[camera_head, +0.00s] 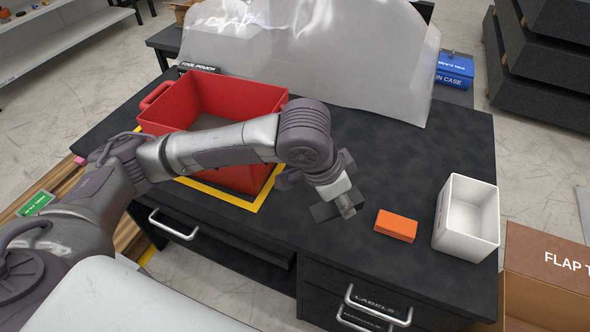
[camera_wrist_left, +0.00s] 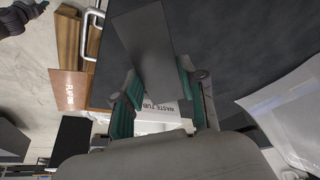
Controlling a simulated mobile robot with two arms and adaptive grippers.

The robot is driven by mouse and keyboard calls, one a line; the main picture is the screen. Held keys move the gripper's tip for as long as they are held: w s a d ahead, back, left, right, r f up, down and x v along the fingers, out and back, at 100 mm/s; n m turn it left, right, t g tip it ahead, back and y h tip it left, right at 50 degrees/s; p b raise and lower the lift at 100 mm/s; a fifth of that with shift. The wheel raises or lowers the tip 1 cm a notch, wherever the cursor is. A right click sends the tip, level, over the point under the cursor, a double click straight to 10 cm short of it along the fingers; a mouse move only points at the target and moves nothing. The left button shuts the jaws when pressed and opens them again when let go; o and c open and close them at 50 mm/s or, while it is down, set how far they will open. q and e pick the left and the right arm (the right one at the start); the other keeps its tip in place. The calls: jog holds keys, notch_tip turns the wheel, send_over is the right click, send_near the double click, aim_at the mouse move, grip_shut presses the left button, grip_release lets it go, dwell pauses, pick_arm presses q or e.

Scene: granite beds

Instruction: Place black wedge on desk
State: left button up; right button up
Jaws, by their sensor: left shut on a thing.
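The black wedge (camera_head: 323,211) is a dark block held in my left gripper (camera_head: 346,203), over the front middle of the black desk (camera_head: 400,150). In the left wrist view the wedge (camera_wrist_left: 145,40) sticks out between the green-lined fingers of the left gripper (camera_wrist_left: 157,88), which is shut on it. The wedge is dark against the dark desk top, so I cannot tell whether it touches the surface.
An orange block (camera_head: 396,225) lies right of the left gripper, beside a white tub (camera_head: 465,218). A red crate (camera_head: 220,100) stands at left inside yellow tape (camera_head: 220,196). A translucent sheet (camera_head: 330,65) covers the desk's back.

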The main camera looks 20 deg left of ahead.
pick_arm(q)
send_over(317, 196)
jog(key=f, duration=0.4)
jog(key=s+f, duration=0.1)
jog(key=f, duration=0.1)
jog(key=shift+a+f, duration=0.15)
jog(key=shift+a, duration=0.25)
jog(key=shift+f+b, duration=0.4)
jog(key=shift+f, duration=1.6)
jog(key=o, duration=1.1)
jog(key=shift+f, duration=0.15)
jog(key=shift+c, duration=0.2)
jog(key=p+v, duration=0.1)
jog(key=v, duration=1.1)
